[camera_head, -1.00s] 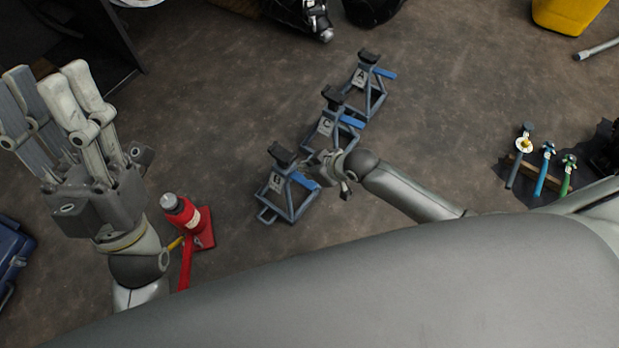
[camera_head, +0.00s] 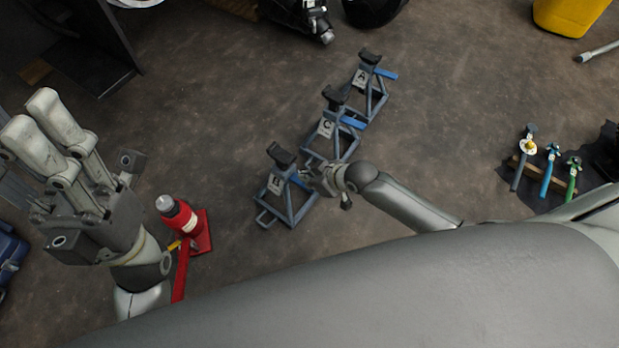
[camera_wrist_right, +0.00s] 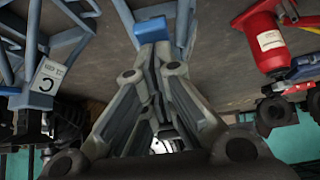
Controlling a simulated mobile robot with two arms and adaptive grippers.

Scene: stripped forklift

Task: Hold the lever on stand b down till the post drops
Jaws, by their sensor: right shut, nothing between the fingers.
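Stand b (camera_head: 285,199) is the nearest of three grey-blue jack stands in the head view. Its dark saddle (camera_head: 281,156) is raised on its post. Its blue lever (camera_wrist_right: 152,29) shows just beyond my right fingertips in the right wrist view; in the head view the gripper mostly covers it. My right gripper (camera_head: 313,181) is shut and empty, at the lever side of stand b. I cannot tell whether the fingertips touch the lever.
Stand C (camera_head: 327,129) and stand A (camera_head: 362,78) stand behind stand b, their blue levers pointing right. A red bottle jack (camera_head: 180,217) stands left of stand b. Floor between stands and hammers is clear.

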